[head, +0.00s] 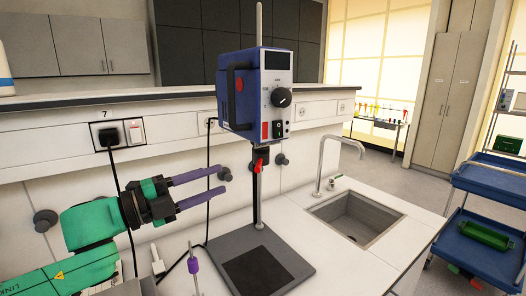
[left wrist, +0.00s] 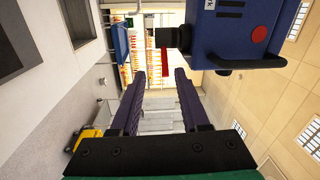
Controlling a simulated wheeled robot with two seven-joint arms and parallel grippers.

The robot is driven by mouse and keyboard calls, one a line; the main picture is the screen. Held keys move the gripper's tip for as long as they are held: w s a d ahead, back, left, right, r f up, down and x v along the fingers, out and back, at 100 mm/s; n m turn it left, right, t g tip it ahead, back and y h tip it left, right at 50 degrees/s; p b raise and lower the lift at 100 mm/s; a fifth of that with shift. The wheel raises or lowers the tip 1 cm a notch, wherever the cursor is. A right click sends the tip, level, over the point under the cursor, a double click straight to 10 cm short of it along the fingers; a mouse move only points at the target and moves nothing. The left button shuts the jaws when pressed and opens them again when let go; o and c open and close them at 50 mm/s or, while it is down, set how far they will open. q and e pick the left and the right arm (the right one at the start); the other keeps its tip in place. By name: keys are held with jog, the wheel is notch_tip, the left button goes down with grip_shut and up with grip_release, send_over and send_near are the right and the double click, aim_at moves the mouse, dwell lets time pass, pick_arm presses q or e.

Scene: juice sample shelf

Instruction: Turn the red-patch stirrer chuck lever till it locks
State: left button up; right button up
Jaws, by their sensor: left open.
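The blue and white stirrer (head: 256,95) hangs upright on a metal rod above a grey base plate (head: 290,262). Below its motor is a black chuck with a small red lever (head: 258,165). In the left wrist view the stirrer body (left wrist: 240,35) is at upper right, and the red lever (left wrist: 165,62) hangs from the black chuck (left wrist: 166,37). My left gripper (head: 224,179) is open and empty, its purple fingers pointing right towards the chuck. In the left wrist view the lever appears just beyond the gap between the fingertips (left wrist: 160,75), apart from them. My right gripper is out of view.
A sink (head: 355,218) with a tap (head: 330,160) is right of the base plate. A thin rod with a purple collar (head: 193,266) stands at the front of the bench. A black cable hangs beside the stirrer.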

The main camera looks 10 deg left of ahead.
aim_at(262, 164)
pick_arm(q)
jog(key=p+x, duration=0.1)
jog(key=x, duration=0.3)
jog(key=p+x, duration=0.2)
jog(key=x, duration=0.2)
jog(key=s+d+r+p+x, duration=0.1)
jog(key=p+x, duration=0.1)
jog(key=x, duration=0.3)
jog(key=shift+d, duration=0.45)
jog(key=shift+a+f, duration=0.1)
grip_shut()
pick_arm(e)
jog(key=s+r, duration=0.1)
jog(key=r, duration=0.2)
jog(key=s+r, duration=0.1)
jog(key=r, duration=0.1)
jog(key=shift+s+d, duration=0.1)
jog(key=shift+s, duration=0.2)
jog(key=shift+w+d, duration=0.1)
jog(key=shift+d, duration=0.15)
